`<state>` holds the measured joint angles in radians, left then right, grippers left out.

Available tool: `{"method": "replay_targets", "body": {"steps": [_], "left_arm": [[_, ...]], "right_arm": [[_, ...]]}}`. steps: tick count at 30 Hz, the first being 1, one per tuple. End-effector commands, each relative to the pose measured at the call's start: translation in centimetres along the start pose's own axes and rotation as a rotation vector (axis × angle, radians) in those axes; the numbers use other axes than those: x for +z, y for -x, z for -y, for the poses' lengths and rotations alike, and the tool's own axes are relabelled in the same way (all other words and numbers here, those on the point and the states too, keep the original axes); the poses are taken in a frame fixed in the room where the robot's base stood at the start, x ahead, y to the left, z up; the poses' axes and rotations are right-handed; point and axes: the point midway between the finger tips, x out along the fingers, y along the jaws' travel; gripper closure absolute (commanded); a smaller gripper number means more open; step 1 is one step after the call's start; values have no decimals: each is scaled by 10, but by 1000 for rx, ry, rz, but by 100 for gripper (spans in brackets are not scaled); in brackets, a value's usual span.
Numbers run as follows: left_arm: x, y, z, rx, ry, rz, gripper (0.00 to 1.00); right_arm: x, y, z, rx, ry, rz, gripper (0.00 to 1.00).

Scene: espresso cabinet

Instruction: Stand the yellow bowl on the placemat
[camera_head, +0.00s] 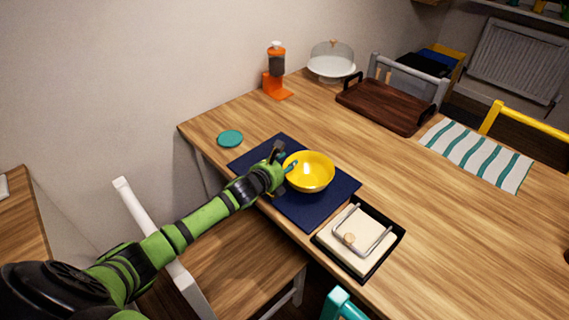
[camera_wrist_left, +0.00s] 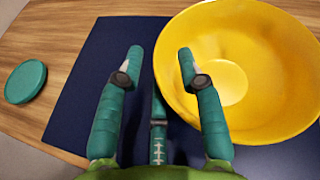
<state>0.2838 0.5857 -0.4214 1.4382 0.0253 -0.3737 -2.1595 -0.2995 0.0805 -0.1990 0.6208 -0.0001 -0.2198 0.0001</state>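The yellow bowl (camera_head: 312,174) is upright over the dark blue placemat (camera_head: 318,213) near the table's front edge, and it looks to rest on it. In the left wrist view the bowl (camera_wrist_left: 262,95) fills the right side, with the placemat (camera_wrist_left: 85,85) beneath. My left gripper (camera_head: 283,158) is at the bowl's left side. In the wrist view its fingers (camera_wrist_left: 161,62) are apart, with the bowl's left rim between them: one finger outside, the other over the inside. Contact with the rim cannot be told. My right gripper is not in view.
A teal coaster (camera_head: 230,139) lies left of the placemat. A black napkin holder (camera_head: 384,246) stands close to its right. A brown tray (camera_head: 384,107), orange dispenser (camera_head: 275,80), domed cake stand (camera_head: 331,70) and striped cloth (camera_head: 478,154) are farther back. The table's middle is clear.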

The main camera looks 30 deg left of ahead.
Motion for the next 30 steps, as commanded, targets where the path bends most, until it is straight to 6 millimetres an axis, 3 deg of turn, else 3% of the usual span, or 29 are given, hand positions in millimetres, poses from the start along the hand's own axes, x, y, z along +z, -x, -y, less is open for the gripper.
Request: {"method": "replay_targets", "body": {"steps": [8,22,30], "left_arm": [[0,9,-1,0,-2,0,63],[0,93,0,0,-4,-1,63],[0,118,0,1,0,1,63]], "right_arm": [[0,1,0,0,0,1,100],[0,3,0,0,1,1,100],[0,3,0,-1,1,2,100]]}}
